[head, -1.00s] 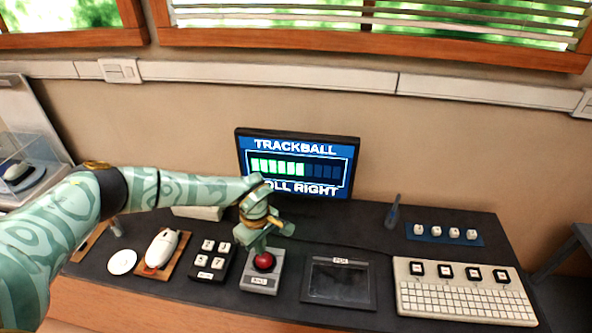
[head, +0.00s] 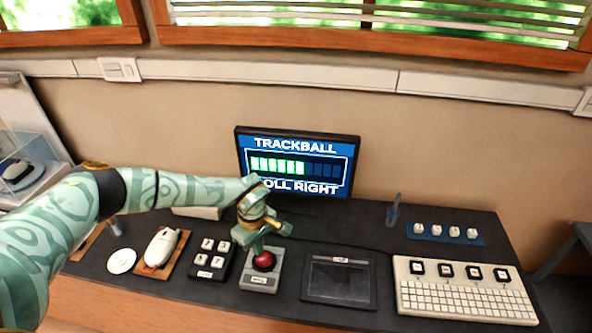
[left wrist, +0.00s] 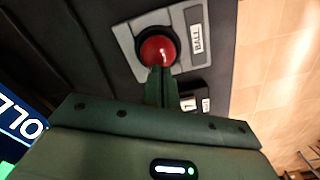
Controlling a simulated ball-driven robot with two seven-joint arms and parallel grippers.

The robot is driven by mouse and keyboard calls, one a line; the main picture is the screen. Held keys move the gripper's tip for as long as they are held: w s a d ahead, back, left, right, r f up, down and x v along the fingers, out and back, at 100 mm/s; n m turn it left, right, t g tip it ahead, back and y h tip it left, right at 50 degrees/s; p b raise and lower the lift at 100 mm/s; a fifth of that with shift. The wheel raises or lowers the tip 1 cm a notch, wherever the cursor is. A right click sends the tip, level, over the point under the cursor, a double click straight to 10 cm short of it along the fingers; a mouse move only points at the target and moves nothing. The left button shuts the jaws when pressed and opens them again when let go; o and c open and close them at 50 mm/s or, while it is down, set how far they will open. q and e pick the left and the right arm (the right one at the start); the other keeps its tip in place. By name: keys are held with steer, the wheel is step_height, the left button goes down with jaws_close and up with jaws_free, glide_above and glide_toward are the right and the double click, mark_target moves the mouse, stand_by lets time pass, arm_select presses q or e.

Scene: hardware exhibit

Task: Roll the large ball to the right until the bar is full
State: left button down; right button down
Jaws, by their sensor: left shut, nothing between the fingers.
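The large red ball (head: 263,260) sits in a light grey trackball base (head: 260,281) on the dark table. The left wrist view also shows the red ball (left wrist: 158,49). My left gripper (head: 264,246) is shut and empty, its fingertips at the ball's edge and seeming to touch it. The monitor (head: 297,163) behind reads "TRACKBALL" and "ROLL RIGHT", the latter partly hidden by my left arm. Its bar (head: 298,170) is green over roughly the left half, with dark segments on the right. My right gripper is not in view.
A four-key pad (head: 211,260) and a white mouse (head: 160,247) stand left of the trackball. A dark tablet (head: 339,280) and a cream keyboard (head: 465,303) lie to the right. A blue strip with white keys (head: 444,233) is at the back right.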

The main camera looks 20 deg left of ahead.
arm_select(q)
steer(key=shift+f, duration=0.35)
steer(key=shift+w+d+r, duration=0.1)
steer(key=shift+d, duration=0.15)
steer(key=shift+d, duration=0.55)
steer(key=shift+w+d, duration=0.15)
steer(key=shift+d, duration=0.1)
stand_by(0.4)
steer(key=shift+p, duration=0.3)
steer(key=shift+r+p, duration=0.6)
steer(key=shift+r, duration=0.1)
